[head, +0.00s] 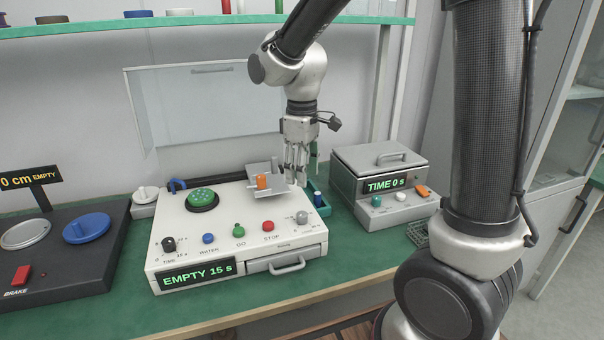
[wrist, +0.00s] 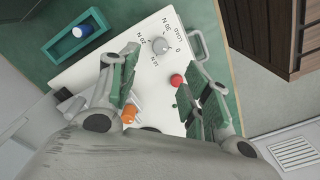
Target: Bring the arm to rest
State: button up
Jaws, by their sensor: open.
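My gripper (head: 297,165) hangs pointing down above the right rear part of a white control box (head: 170,235). In the wrist view my gripper (wrist: 157,92) has its two fingers spread apart with nothing between them. Beyond the fingers lie the white box top (wrist: 120,48), a grey load knob (wrist: 160,45) and a red button (wrist: 177,80). An orange piece (head: 263,182) on a small metal holder (head: 268,170) is just left of my gripper in the head view. The box display reads "EMPTY 15 s".
A grey lidded box (head: 382,170) reading "TIME 0 s" stands to the right. A black unit (head: 60,262) with a blue disc (head: 87,228) is at the left. A green tray (wrist: 82,40) holds a blue-and-white cylinder (wrist: 82,31). A shelf (head: 150,28) runs above at the back.

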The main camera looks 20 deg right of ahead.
jog(key=s+d+r+m+t, duration=0.2)
jog(key=s+d+r+m, duration=0.2)
jog(key=s+d, duration=0.3)
jog(key=s+d+r+m+t, duration=0.2)
jog(key=s+d+r+m, duration=0.3)
jog(key=s+d, duration=0.3)
jog(key=s, duration=0.4)
jog(key=shift+r, duration=0.1)
